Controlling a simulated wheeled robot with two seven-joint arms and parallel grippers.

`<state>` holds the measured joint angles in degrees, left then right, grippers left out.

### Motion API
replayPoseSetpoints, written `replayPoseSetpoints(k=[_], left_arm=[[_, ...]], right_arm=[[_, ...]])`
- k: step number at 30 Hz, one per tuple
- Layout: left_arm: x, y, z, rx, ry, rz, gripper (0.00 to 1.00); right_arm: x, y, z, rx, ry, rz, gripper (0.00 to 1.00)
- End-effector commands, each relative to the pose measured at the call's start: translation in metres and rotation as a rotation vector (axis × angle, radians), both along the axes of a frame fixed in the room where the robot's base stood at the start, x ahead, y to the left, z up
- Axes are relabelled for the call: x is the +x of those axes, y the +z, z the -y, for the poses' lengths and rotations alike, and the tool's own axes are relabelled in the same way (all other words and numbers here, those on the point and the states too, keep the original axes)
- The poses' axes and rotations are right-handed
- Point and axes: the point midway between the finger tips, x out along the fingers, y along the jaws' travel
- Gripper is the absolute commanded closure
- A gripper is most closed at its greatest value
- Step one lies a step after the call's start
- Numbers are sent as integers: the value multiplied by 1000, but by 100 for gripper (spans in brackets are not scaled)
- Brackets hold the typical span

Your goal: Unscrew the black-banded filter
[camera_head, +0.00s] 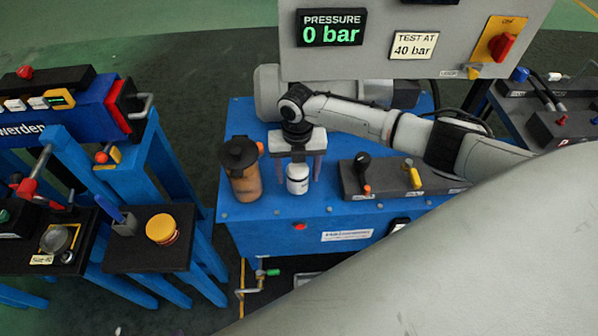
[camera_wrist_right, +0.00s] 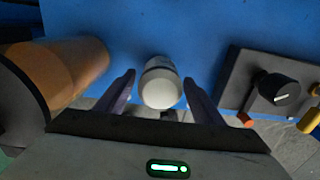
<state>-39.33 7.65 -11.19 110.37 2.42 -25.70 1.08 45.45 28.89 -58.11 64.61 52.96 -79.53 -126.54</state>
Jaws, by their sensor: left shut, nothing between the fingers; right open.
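My right gripper (camera_head: 301,168) is open, with one purple-grey finger on each side of the filter. In the wrist view, gaps show between the filter and both fingers (camera_wrist_right: 159,80). My left gripper is not in view.
A brown canister with a black cap (camera_head: 244,172) stands close left of my gripper. A dark valve block (camera_head: 385,182) with black and yellow handles is on the right. A panel (camera_head: 450,40) above reads 0 bar. Blue stands with a yellow button (camera_head: 162,228) are at left.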

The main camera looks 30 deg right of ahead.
Motion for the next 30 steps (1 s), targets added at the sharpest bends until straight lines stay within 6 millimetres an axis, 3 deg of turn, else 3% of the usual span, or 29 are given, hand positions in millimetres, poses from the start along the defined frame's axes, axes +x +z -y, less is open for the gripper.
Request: replayPoseSetpoints(k=[8, 15, 22, 30], left_arm=[[-1, -2, 0, 0, 0, -2, 100], [-1, -2, 0, 1, 0, -3, 100], [-1, -2, 0, 1, 0, -3, 100], [-1, -2, 0, 1, 0, -3, 100]], right_arm=[[0, -1, 0, 1, -209, 1, 38], [0, -1, 0, 0, -525, 0, 38], [0, -1, 0, 1, -681, 1, 38], [0, -1, 0, 0, -1020, 1, 38]])
